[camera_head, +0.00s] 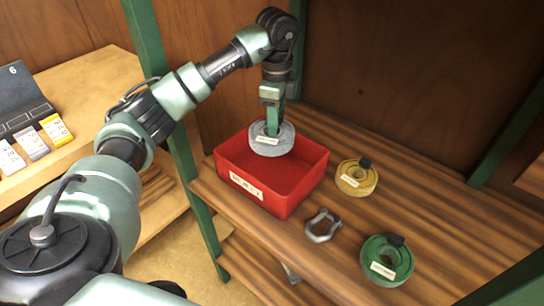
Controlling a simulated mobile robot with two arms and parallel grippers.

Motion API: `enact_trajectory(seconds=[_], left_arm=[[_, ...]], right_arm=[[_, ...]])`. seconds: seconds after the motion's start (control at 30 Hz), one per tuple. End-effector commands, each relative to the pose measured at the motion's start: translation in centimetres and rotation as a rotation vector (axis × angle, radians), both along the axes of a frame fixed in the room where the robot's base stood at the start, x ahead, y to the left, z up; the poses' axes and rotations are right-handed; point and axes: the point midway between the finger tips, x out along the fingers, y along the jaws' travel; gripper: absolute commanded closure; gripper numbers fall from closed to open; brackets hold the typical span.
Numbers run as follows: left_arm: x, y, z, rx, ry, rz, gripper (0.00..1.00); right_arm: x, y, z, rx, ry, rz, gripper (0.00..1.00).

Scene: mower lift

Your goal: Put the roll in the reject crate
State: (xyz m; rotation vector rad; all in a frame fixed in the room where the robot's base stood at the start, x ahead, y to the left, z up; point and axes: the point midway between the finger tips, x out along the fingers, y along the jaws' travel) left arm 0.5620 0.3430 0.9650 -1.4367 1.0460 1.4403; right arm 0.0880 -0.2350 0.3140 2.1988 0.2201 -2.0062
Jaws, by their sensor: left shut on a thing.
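A grey roll (266,145) with a white label hangs in my left gripper (272,128). The gripper is shut on the roll's upper part and points down. It holds the roll over the back part of the red crate (246,196). The crate stands on the wooden shelf and has a white label on its front wall. The inside that shows is empty. I cannot tell whether the roll touches the crate. My right gripper is not in view.
A yellow roll (357,178), a grey metal shackle (322,225) and a green roll (386,260) lie on the shelf (430,215) right of the crate. Green posts (160,70) frame the shelf. A desk with cards (55,130) is at the left.

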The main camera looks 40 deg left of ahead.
Motion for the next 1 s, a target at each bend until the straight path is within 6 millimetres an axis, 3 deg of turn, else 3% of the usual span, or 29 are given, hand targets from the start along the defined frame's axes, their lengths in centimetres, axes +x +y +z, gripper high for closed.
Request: enact_trajectory(seconds=[0.1, 0.3, 0.57, 0.8, 1.0], left_arm=[[-0.1, 0.1, -3.1, 0.001, 0.003, 0.001, 1.0], [-0.1, 0.0, -6.9, 0.001, 0.0, 0.001, 1.0], [0.0, 0.0, -8.9, 0.001, -0.001, 0.001, 1.0], [0.0, 0.0, -12.1, 0.0, 0.0, 0.001, 1.0], [0.0, 0.0, -12.2, 0.001, -0.003, 0.001, 1.0]], right_arm=[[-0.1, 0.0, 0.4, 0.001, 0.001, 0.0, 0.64], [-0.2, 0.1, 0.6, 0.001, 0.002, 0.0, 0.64], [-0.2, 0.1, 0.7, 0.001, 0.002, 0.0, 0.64], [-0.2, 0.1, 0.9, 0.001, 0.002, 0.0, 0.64], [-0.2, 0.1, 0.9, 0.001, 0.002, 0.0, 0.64]])
